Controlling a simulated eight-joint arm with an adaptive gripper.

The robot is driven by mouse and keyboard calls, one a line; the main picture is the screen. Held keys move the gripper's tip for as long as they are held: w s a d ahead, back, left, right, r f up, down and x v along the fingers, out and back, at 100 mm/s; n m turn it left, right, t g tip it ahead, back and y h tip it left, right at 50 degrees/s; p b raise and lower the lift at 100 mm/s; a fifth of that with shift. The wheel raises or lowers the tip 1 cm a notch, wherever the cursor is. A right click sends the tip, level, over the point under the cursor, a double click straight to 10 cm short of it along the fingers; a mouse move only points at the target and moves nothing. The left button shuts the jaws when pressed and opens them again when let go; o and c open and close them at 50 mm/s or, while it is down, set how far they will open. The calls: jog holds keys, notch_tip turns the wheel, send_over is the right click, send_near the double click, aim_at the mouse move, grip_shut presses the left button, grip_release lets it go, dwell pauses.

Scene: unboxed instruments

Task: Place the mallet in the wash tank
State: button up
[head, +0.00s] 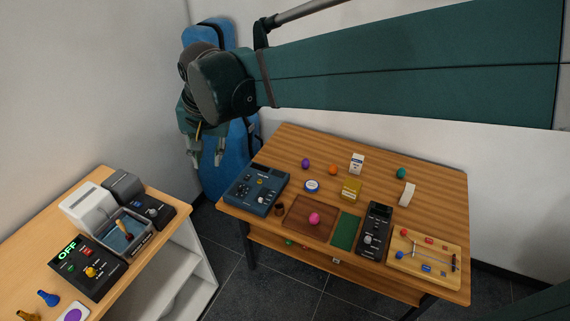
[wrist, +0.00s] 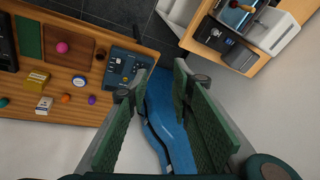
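The wash tank (head: 138,245) appears to be the grey open box with a blue inside on the left table; it also shows in the wrist view (wrist: 218,12) at the top right. A small tan-handled thing that looks like the mallet (head: 125,229) stands tilted in it, its lower end hard to make out. In the wrist view, a reddish and yellow end (wrist: 236,5) shows there. My gripper (head: 207,165) is open and empty, high between the two tables and well apart from the tank. Its two fingers (wrist: 160,82) stand wide apart in the wrist view.
Beside the tank are a white box (head: 88,205), a dark device (head: 150,211) and a control panel (head: 88,268) reading OFF. The right table (head: 432,185) holds several small things and devices. A tall blue case (head: 215,185) stands behind my gripper. Dark floor separates the tables.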

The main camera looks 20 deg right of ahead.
jog(key=s+d+f+n+t, duration=0.1)
jog(key=s+d+n, duration=0.1)
jog(key=s+d, duration=0.7)
jog(key=s+d+f+n+t+h, duration=0.1)
jog(key=s+d+f+n+t, duration=0.1)
jog(key=s+d, duration=0.7)
jog(key=shift+s+d+f+t, duration=0.3)
jog(key=shift+s+d, duration=0.1)
jog(key=shift+d, duration=0.75)
jog(key=shift+f, duration=0.1)
notch_tip(320, 180, down, 25)
jog(key=b, duration=2.5)
jog(key=shift+f+b, duration=0.2)
jog(key=shift+b, duration=0.15)
